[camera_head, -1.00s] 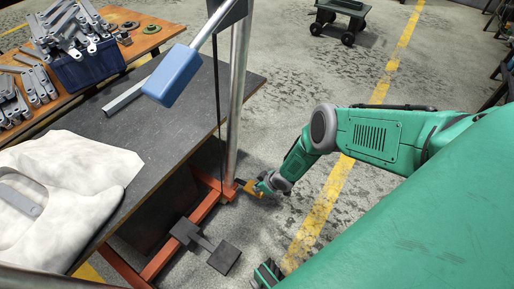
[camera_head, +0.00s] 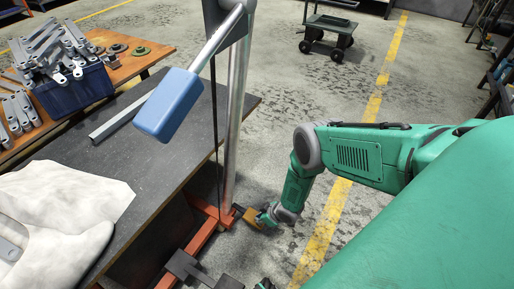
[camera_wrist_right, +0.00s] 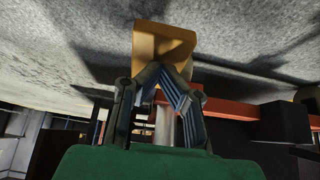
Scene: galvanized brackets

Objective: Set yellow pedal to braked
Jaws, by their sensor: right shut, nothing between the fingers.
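The yellow pedal (camera_head: 252,217) sticks out low beside the orange frame at the foot of the metal post. My right gripper (camera_head: 266,219) reaches down to it from the right, with its fingers at or close to the pedal. In the right wrist view the pedal (camera_wrist_right: 165,42) is an orange-yellow angled plate just beyond my shut, empty fingers (camera_wrist_right: 166,70). Whether the fingertips press on it I cannot tell. My left gripper is not in view.
The orange frame (camera_head: 203,236) carries the post (camera_head: 236,110) and a hanging blue block (camera_head: 168,104). A dark table (camera_head: 165,150) with a pale cloth (camera_head: 60,210) stands at left. Dark pedal-like plates (camera_head: 185,265) lie low in front. Floor at right is open up to a cart (camera_head: 327,35).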

